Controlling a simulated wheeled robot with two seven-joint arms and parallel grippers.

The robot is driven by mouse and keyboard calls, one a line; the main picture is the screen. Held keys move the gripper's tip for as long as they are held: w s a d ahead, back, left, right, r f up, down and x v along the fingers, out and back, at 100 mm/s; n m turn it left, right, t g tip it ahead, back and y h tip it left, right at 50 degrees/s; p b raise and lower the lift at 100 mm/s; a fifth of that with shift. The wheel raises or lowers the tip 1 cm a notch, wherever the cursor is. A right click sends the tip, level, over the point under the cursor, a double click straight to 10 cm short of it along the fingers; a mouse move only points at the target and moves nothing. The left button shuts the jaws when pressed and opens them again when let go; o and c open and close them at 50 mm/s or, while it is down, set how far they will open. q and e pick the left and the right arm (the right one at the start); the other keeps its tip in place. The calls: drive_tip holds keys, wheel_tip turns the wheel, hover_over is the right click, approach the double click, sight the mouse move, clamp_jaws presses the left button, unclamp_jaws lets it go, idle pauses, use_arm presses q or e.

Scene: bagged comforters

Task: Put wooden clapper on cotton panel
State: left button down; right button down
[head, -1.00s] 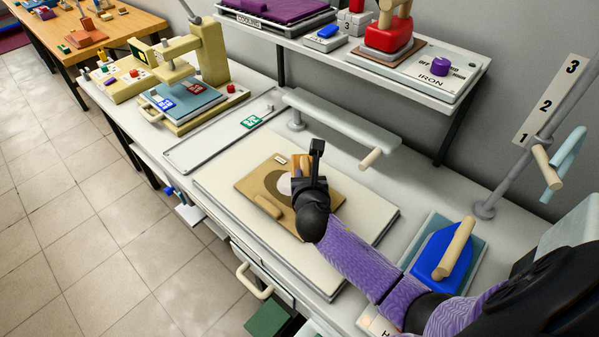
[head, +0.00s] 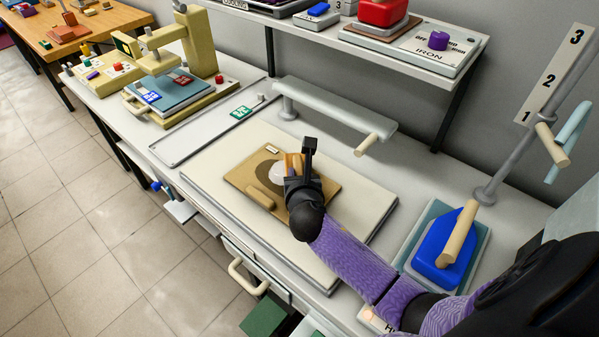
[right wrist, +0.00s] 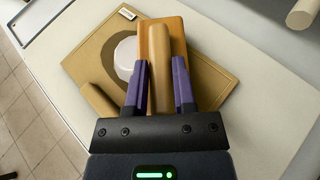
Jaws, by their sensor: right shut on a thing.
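The wooden clapper (head: 291,161), an orange-brown block with a paler wooden handle, is held by my right gripper (head: 297,173). In the right wrist view, the fingers stand on both sides of the handle of the clapper (right wrist: 155,45). The tan panel (head: 235,172), which I take for the cotton panel, lies flat on a thick cream pad and has a dark ring around a white disc. The clapper is over this panel (right wrist: 90,52), right of the disc. I cannot tell whether it touches the panel. My left gripper is not in view.
A short wooden piece (head: 260,197) lies on the panel's near-left part. The cream pad (head: 345,215) has bare room around it. A grey padded arm (head: 330,105) stands behind. A blue iron-like tool (head: 436,245) with a wooden handle is at the right. A press (head: 185,60) stands at the left.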

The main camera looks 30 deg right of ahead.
drive_tip(key=shift+f, duration=0.4)
unclamp_jaws()
idle(0.4)
idle(0.4)
drive_tip(key=shift+s+a+r+p, duration=0.3)
drive_tip(key=shift+s+r+p, duration=0.35)
drive_tip(key=shift+p, duration=0.3)
drive_tip(key=shift+s+a+r+p, duration=0.35)
drive_tip(key=shift+s+r+p, duration=0.35)
drive_tip(key=shift+p, duration=0.35)
drive_tip(key=shift+s+a+r+p, duration=0.35)
drive_tip(key=shift+s+r+p, duration=0.3)
drive_tip(key=shift+p, duration=0.4)
drive_tip(key=shift+s, duration=0.1)
